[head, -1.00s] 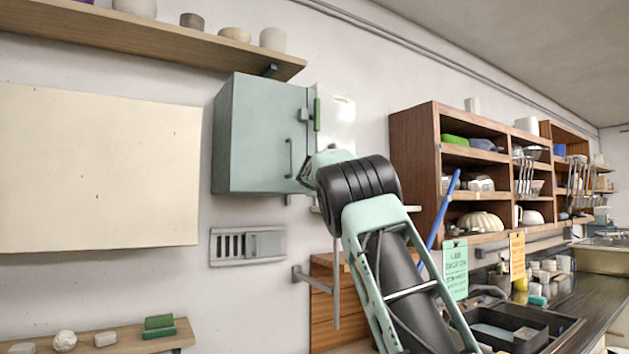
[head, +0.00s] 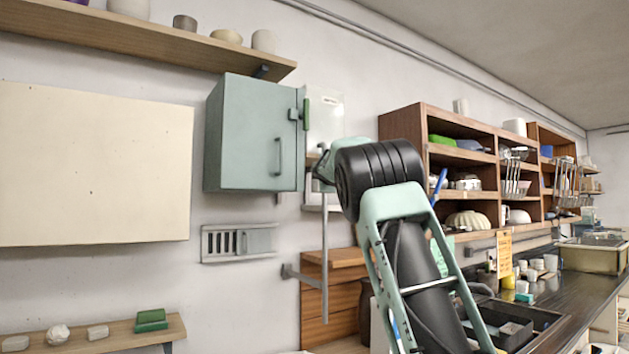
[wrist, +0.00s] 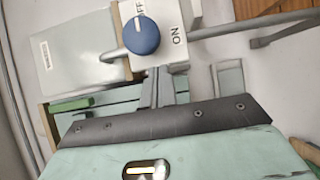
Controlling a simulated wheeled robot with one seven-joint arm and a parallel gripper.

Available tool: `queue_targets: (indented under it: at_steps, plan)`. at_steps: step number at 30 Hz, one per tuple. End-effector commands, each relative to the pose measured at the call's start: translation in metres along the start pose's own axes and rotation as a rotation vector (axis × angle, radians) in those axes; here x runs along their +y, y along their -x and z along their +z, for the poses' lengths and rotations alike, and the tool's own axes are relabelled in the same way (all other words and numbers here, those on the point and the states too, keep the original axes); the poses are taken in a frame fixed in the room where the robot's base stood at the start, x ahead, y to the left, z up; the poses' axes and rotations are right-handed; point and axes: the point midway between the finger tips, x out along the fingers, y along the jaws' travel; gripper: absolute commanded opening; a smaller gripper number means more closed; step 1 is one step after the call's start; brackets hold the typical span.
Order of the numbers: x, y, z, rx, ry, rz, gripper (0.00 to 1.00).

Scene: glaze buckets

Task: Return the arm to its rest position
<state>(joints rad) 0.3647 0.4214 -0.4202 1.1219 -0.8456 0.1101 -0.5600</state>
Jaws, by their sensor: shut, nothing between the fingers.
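My arm's black and mint wrist section rises in front of the wall in the head view and hides my gripper's fingers there. In the wrist view my gripper (wrist: 166,86) shows as narrow grey fingers, close together and empty, beyond the dark edge of the mint gripper body. A white switch box with a blue knob (wrist: 142,35) and ON and OFF lettering appears just past the fingertips; I cannot tell the gap between them.
A shut grey-green cabinet (head: 240,135) hangs left of my arm. A wooden shelf unit (head: 408,128) stands to the right, above a dark counter (head: 580,285) with a sink and cups. A long shelf (head: 150,42) runs above.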

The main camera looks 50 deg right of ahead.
Motion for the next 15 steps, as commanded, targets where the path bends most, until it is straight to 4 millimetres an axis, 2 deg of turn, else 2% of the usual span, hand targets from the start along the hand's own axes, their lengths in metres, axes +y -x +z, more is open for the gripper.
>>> queue_targets:
  at_steps: [1,6,15]
  plan:
    - [-0.001,0.002,0.011,-0.003,-0.002,-0.002,0.0]
    - [-0.001,0.007,0.034,-0.002,-0.001,-0.002,0.0]
    - [-0.001,0.01,0.044,0.001,0.0,-0.001,0.0]
